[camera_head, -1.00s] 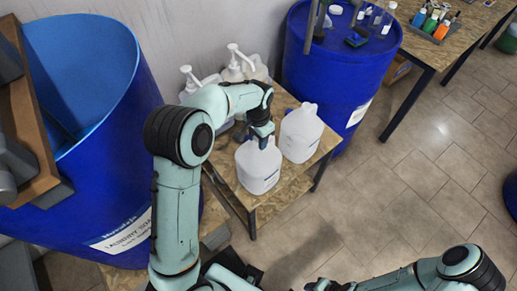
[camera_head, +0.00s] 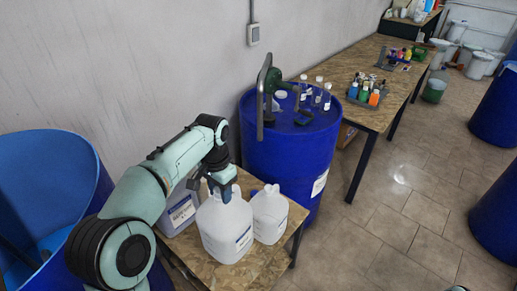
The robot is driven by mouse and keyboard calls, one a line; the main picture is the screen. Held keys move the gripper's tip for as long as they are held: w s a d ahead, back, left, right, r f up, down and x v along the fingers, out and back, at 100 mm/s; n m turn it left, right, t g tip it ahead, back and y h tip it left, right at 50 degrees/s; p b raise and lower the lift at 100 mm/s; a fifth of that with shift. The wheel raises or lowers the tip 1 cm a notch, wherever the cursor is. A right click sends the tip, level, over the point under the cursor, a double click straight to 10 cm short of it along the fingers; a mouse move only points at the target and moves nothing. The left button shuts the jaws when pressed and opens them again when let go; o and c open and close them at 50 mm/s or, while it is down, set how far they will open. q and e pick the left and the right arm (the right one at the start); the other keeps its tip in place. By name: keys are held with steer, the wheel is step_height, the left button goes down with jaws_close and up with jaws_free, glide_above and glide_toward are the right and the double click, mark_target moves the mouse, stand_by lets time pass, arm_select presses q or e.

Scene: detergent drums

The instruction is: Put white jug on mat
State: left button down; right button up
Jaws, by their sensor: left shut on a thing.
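A translucent white jug (camera_head: 225,238) with a pale label is at the small wooden table. My left gripper (camera_head: 221,193) is shut on its top, at the handle. The jug looks upright; I cannot tell whether its base touches the table. A second white jug (camera_head: 271,218) stands close to its right on the table. I cannot make out a mat for certain in this view.
The small wooden table (camera_head: 272,262) has little bare room in front. A labelled container (camera_head: 178,213) stands behind my arm. A blue drum (camera_head: 290,165) bears small bottles, a dark stand (camera_head: 262,95) and a dark blue item (camera_head: 303,118). A longer table (camera_head: 395,75) runs along the wall.

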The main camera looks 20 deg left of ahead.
arm_select(q)
steer(key=w+d+f+n, duration=0.1)
steer(key=d+f, duration=0.3)
steer(key=f, duration=0.4)
steer(key=d+f+n, duration=0.3)
steer(key=d+f, duration=0.1)
steer(key=f, duration=0.4)
steer(key=shift+w+d+f, duration=0.2)
steer(key=shift+w+f, duration=0.15)
steer(key=shift+f, duration=0.05)
steer(key=shift+a, duration=0.1)
